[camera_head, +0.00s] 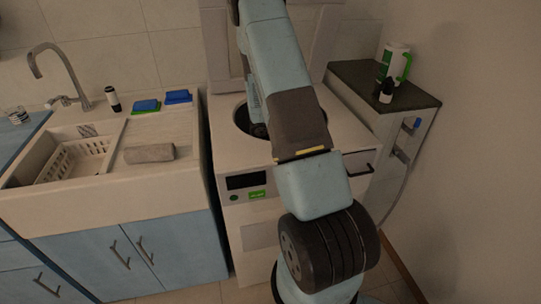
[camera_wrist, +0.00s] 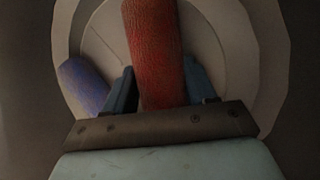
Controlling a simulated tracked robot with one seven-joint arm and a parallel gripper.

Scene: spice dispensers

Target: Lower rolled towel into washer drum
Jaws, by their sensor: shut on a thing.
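A red rolled towel (camera_wrist: 155,35) stands between the two dark fingers of my gripper (camera_wrist: 160,76) in the wrist view. My gripper is shut on it. Behind it is the pale round inside of the washer drum (camera_wrist: 96,48). A blue-purple roll (camera_wrist: 84,86) lies in the drum, left of my gripper. In the head view the white washer (camera_head: 225,158) has its lid up, and its dark drum opening (camera_head: 241,118) is partly hidden by my arm. My gripper and the red towel are hidden there.
A grey rolled towel (camera_head: 149,153) lies on the sink counter at left, beside a white basket (camera_head: 75,160). Blue and green sponges (camera_head: 147,106) sit behind it. A dark-topped cabinet (camera_head: 350,75) with a jug (camera_head: 392,62) and a dark bottle (camera_head: 386,92) stands right of the washer.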

